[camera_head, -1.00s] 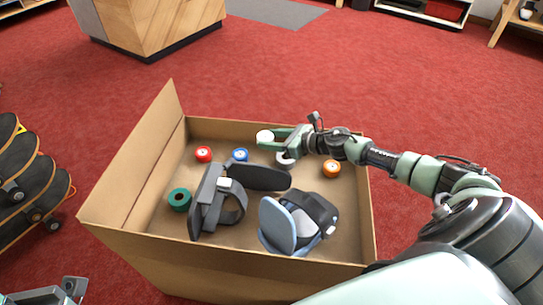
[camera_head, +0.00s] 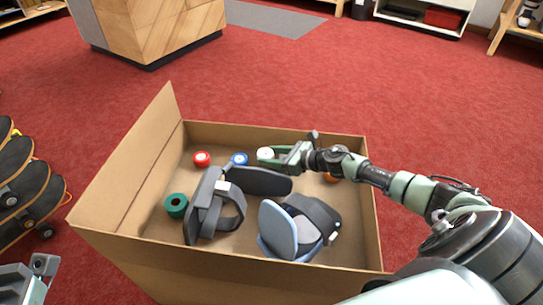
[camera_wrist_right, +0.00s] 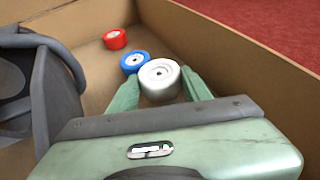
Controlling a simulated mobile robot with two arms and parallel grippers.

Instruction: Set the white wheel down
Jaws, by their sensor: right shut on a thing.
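The white wheel (camera_head: 265,153) is between the fingertips of my right gripper (camera_head: 272,157), low inside the cardboard box near its far wall. In the right wrist view the white wheel (camera_wrist_right: 160,79) sits between the two green fingers of the right gripper (camera_wrist_right: 158,92), its hub facing up. I cannot tell whether its underside touches the box floor. The blue wheel (camera_head: 239,159) is just left of it; in the right wrist view the blue wheel (camera_wrist_right: 134,62) is close behind it. A part of my left gripper (camera_head: 42,268) shows at the lower left; its fingers are unclear.
The open cardboard box (camera_head: 110,190) also holds a red wheel (camera_head: 201,159), a green wheel (camera_head: 176,205), an orange wheel (camera_head: 331,177) partly behind my arm, and grey and blue padded gear (camera_head: 277,228). Skateboards (camera_head: 15,165) are stacked at the left. Red carpet surrounds the box.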

